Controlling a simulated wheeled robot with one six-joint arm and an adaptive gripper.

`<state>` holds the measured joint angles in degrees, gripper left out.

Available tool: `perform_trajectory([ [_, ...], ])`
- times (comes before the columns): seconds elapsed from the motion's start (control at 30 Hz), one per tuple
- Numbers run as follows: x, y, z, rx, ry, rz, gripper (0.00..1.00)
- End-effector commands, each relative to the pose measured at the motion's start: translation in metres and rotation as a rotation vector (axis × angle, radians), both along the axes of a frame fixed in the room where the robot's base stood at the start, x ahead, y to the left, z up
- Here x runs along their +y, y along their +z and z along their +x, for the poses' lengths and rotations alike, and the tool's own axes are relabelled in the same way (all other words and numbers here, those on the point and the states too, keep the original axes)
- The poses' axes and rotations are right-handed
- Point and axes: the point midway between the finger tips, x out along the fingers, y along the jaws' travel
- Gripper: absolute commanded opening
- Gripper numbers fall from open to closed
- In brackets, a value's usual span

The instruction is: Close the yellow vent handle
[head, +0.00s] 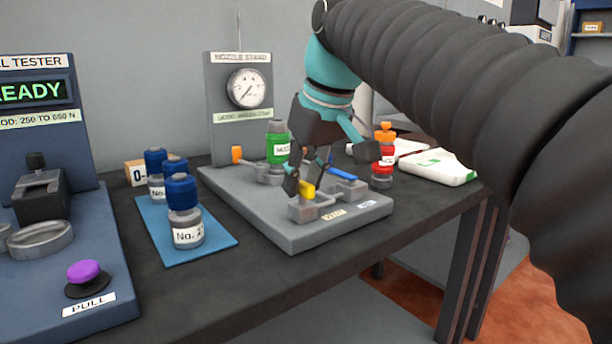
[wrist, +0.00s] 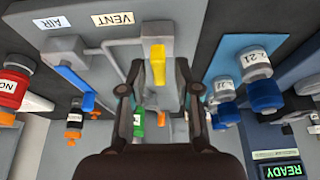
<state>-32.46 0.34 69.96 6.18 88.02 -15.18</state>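The yellow vent handle (head: 307,190) sits on a grey valve block on the grey stand plate, behind the VENT label. In the wrist view my gripper (wrist: 158,75) is open, with one finger on each side of the handle and gaps between. I cannot tell its exact height above the handle.
A blue handle (head: 341,173) by the AIR label is close to the right of my gripper. A green bottle (head: 278,148) and a gauge panel (head: 240,110) stand behind. Blue-capped bottles (head: 186,215) stand on a blue mat at left, a red bottle (head: 382,172) at right.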

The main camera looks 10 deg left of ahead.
Motion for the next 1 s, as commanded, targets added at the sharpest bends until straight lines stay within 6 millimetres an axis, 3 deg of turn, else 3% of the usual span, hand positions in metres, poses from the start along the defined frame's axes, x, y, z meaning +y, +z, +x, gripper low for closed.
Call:
perform_trajectory([
  [0.37, -0.002, 0.004, -0.001, -0.001, 0.0, -0.001, 0.4],
  [1.0, -0.029, 0.094, -0.025, -0.003, -0.001, 0.0, 0.4],
])
